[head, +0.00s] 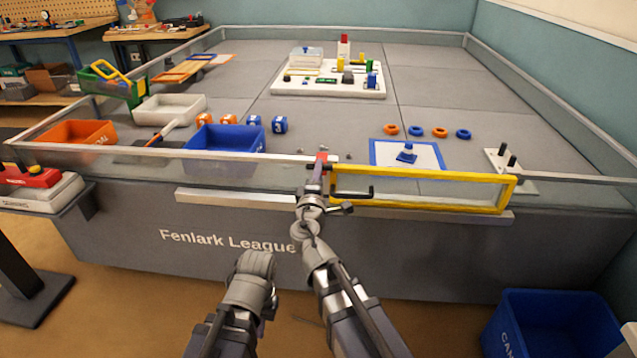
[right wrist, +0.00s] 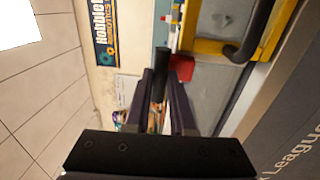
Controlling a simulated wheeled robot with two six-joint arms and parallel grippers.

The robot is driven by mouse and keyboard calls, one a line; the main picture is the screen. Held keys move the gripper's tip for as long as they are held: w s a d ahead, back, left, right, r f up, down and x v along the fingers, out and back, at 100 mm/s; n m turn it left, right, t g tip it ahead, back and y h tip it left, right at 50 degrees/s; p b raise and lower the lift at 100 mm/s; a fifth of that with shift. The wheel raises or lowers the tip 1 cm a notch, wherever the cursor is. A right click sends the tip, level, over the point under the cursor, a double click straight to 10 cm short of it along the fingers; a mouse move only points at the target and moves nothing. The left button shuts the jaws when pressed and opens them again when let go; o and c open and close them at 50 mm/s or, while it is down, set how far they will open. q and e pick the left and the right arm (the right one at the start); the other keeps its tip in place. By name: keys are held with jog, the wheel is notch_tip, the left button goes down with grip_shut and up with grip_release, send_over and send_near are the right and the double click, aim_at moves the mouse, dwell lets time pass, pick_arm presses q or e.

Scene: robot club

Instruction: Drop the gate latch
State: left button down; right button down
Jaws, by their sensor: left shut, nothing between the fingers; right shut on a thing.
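The yellow-framed gate (head: 425,207) stands in line with the front wall of the arena, a black handle (head: 358,195) on its left part. The gate latch shows as a red piece (head: 321,158) at the gate's upper left corner; red also shows in the right wrist view (right wrist: 182,67). My right gripper (head: 317,176) is at that corner. In the right wrist view its fingers (right wrist: 160,88) are shut on a dark bar beside the red piece, the latch lever; the fingers partly hide it. My left gripper (head: 257,264) is shut and empty, low in front of the wall.
Behind the wall stand a blue bin (head: 225,165), numbered blue and orange cubes and several rings (head: 415,131). A blue-edged pad (head: 385,150) lies behind the gate. A blue crate (head: 550,325) stands on the floor at right. The floor in front is otherwise mostly clear.

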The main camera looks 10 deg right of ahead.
jog(key=shift+d+f+t+b, duration=0.1)
jog(key=shift+f+t+b, duration=0.6)
jog(key=shift+b, duration=1)
jog(key=shift+s+r, duration=0.1)
jog(key=c, duration=0.8)
grip_release()
jog(key=shift+o, duration=0.2)
